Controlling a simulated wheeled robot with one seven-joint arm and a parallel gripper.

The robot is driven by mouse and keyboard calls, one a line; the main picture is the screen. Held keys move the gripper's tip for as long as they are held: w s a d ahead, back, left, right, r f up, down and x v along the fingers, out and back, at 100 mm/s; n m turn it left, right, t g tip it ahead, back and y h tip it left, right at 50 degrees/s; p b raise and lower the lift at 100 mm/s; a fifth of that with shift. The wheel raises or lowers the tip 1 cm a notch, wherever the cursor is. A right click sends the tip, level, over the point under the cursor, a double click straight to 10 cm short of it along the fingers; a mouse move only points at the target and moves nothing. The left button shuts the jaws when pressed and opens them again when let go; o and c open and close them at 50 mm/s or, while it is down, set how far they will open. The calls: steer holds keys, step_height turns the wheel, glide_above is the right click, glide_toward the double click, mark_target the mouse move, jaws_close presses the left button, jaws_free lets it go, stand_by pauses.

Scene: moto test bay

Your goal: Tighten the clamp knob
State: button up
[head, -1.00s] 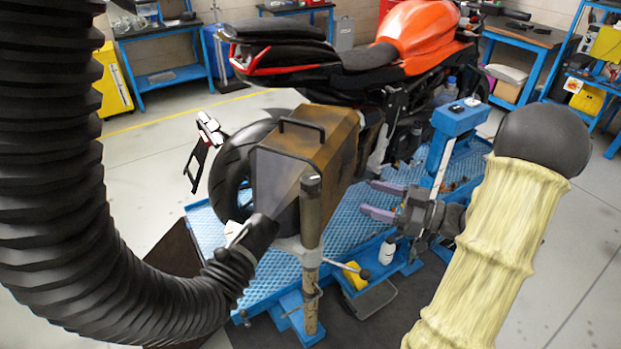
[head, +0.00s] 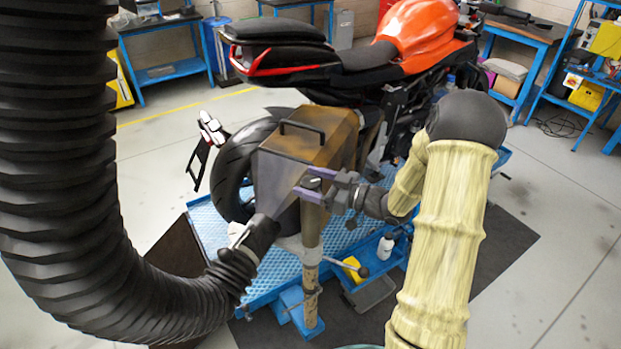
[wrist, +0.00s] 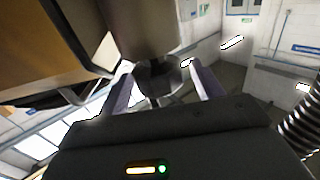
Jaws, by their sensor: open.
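A dark knob-like cap (head: 312,183) sits on top of the rusty upright post (head: 311,228), in front of the brown box. In the wrist view the dark knob (wrist: 158,76) shows at the end of the wide post (wrist: 136,28), between my two purple fingers. My gripper (head: 304,182) is open, reaching in from the right at the height of the post's top. One finger is on each side of the knob in the wrist view (wrist: 161,72). A gap shows beside the fingers; whether either touches the knob I cannot tell.
The brown box (head: 310,145) with a black handle stands close behind the post. A thick black hose (head: 65,190) ends in a nozzle left of the post. A ball-ended lever (head: 362,271) sticks out lower down. The orange motorcycle (head: 430,35) stands behind on a blue platform (head: 215,235).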

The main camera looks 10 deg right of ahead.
steer(key=shift+w+a, duration=0.15)
steer(key=shift+a, duration=0.05)
steer(key=shift+c, duration=0.3)
steer(key=c, duration=0.9)
